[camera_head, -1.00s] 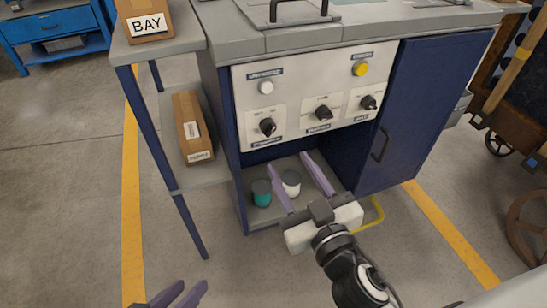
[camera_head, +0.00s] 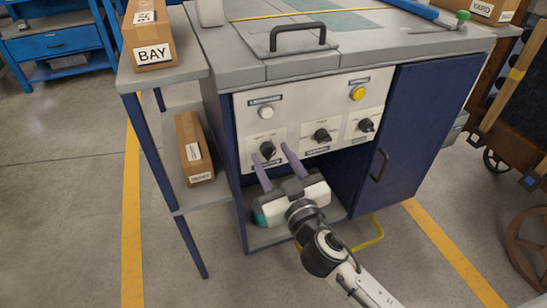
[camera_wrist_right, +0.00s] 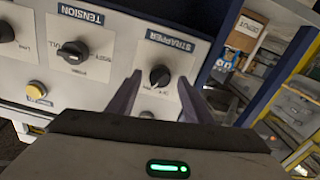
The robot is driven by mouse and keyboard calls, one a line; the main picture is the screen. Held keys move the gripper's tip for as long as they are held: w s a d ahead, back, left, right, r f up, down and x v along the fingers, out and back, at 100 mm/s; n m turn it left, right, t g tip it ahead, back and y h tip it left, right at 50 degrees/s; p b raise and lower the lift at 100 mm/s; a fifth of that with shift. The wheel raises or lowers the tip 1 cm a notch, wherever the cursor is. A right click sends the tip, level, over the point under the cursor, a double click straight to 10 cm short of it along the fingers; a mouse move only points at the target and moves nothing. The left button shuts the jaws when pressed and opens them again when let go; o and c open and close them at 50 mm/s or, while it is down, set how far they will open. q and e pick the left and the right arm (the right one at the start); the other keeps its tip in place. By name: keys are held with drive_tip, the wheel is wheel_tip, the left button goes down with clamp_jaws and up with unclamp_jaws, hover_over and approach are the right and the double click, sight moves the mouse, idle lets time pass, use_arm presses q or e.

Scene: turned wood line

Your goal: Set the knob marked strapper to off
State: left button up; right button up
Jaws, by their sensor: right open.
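The knob marked strapper (camera_head: 267,149) is the black left one of three on the light panel (camera_head: 335,103). In the right wrist view the strapper knob (camera_wrist_right: 160,76) appears upside down beside its dark STRAPPER label (camera_wrist_right: 169,40); its small position words are too blurred to read surely. My right gripper (camera_head: 271,151) is open, its two purple fingers pointing up at the panel. In the right wrist view the right gripper (camera_wrist_right: 159,77) has one finger on each side of the knob, with gaps visible; I cannot tell how far off the panel the tips are. My left gripper is out of view.
The tension knob (camera_head: 322,136) and another black knob (camera_head: 366,125) sit to the right. A white button (camera_head: 266,112) and a yellow button (camera_head: 358,93) are above. A shelf stand with boxes (camera_head: 194,148) stands left; a blue door (camera_head: 418,130) with a handle is right.

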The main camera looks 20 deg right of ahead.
drive_tip(key=c, duration=1.1)
drive_tip(key=shift+o, duration=0.2)
drive_tip(key=shift+n, duration=0.3)
drive_tip(key=n, duration=0.2)
drive_tip(key=shift+n+p, duration=0.4)
drive_tip(key=n, duration=0.3)
drive_tip(key=shift+n+p, duration=0.3)
drive_tip(key=shift+p, duration=0.05)
drive_tip(key=shift+n, duration=1.2)
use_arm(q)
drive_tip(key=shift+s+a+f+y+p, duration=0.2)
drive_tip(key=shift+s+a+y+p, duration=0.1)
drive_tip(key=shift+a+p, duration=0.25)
use_arm(e)
drive_tip(key=shift+f+n, duration=0.1)
drive_tip(key=shift+n, duration=1.1)
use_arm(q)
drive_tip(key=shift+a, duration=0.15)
